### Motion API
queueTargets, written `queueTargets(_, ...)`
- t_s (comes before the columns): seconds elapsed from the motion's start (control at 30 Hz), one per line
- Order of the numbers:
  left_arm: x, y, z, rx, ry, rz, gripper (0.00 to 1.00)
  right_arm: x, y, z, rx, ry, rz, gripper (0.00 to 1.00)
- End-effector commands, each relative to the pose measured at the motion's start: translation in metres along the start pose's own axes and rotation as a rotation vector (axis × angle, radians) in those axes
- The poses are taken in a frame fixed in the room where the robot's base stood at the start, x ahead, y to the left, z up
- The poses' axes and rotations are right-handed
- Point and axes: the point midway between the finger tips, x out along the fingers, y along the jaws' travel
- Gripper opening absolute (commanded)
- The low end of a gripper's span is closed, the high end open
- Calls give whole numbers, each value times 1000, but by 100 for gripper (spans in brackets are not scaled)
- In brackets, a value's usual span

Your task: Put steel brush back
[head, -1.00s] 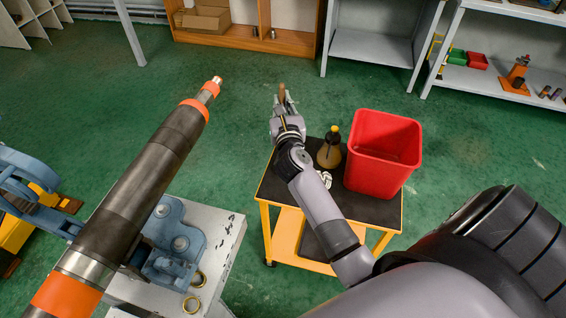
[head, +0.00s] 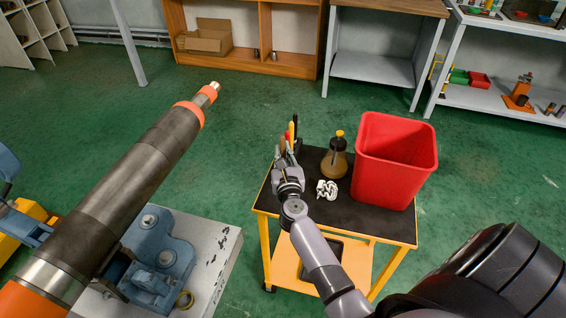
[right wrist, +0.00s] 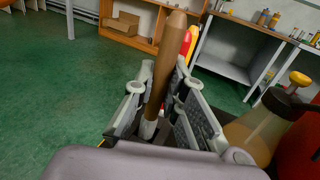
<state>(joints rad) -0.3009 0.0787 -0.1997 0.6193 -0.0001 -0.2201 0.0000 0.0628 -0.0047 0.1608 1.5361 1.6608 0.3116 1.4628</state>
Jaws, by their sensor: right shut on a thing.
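The steel brush shows as a brown wooden handle (right wrist: 167,62) standing upright between the fingers of my right gripper (right wrist: 160,115) in the right wrist view. My right gripper is shut on it. In the head view, this gripper (head: 284,160) is at the left back edge of the small cart (head: 328,208). The brush's bristle end is hidden by the gripper. Red and yellow handles (head: 292,132) stand close behind the gripper; they also show behind the brush in the right wrist view (right wrist: 188,42). What holds them is hidden. My left gripper is not in view.
A brown bottle with a yellow cap (head: 335,160), a white coiled item (head: 327,190) and a red bin (head: 396,165) stand on the cart. A long pipe (head: 125,180) with orange bands extends above a blue vise (head: 160,255) at left. Green floor lies between.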

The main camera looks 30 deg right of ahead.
Motion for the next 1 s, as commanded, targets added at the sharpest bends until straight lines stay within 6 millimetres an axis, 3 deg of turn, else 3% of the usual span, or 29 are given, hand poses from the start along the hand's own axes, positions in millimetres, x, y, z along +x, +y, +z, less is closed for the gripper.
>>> queueTargets(0.03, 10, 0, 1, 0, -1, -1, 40, 0, -1, -12, -2, -1, 0, 0)
queueTargets(0.1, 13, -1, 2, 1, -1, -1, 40, 0, -1, -17, -2, -1, -1, 0)
queueTargets(0.53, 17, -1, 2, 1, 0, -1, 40, 0, -1, -21, 1, -1, -2, 0)
queueTargets(0.57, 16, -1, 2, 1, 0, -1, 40, 0, -1, -20, 1, -1, -2, 13)
queueTargets(0.6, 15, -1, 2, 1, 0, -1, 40, 0, -1, -19, 1, -1, -1, 16)
queueTargets(0.83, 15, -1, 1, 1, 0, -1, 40, 0, 0, -19, 0, -1, -1, 31)
queueTargets(1.0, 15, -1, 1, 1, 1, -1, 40, 0, 0, -19, 0, -1, -1, 32)
